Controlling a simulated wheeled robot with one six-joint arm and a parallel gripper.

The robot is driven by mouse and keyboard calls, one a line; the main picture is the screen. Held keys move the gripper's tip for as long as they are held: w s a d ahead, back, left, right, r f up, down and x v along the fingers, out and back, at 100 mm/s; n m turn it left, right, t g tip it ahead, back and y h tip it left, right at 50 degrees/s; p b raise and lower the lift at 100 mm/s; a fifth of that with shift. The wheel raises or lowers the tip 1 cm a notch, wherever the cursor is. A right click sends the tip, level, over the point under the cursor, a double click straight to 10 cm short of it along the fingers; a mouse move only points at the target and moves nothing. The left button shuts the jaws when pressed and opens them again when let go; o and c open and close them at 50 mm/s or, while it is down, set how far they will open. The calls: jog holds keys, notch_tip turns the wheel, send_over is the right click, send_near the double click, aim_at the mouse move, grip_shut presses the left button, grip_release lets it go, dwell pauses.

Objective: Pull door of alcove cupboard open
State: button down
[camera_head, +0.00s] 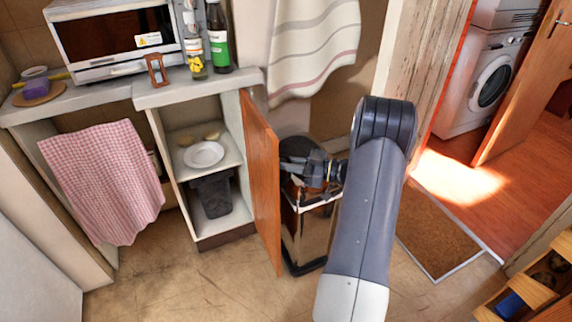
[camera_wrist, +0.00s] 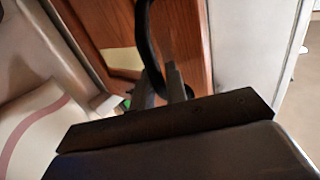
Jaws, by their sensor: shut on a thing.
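The alcove cupboard (camera_head: 205,150) has its wooden door (camera_head: 262,180) swung well open, standing out toward the room. In the wrist view the brown wooden door (camera_wrist: 180,40) fills the upper middle, with a dark curved handle (camera_wrist: 147,45) on it. My gripper (camera_wrist: 163,88) is shut at the lower part of this handle; the exact contact is partly hidden by the dark bar of the gripper body. In the head view my gripper (camera_head: 300,170) is to the right of the door, on its outer side. The handle cannot be made out there.
Inside the cupboard are a white plate (camera_head: 204,155) and a dark bin (camera_head: 213,194). A shiny bin-like box (camera_head: 308,235) stands close right of the door, below my gripper. A microwave (camera_head: 115,38) and bottles stand on the counter. The floor in front is clear.

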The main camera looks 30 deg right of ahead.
jog(key=shift+d+r, duration=0.1)
jog(key=c, duration=1.5)
grip_release()
jog(key=shift+s, duration=0.1)
jog(key=v, duration=1)
jog(key=shift+s+d+p, duration=0.25)
jog(key=shift+d+p, duration=0.05)
jog(key=shift+p, duration=0.05)
jog(key=x, duration=1.1)
jog(key=shift+b, duration=0.35)
jog(key=shift+a, duration=0.1)
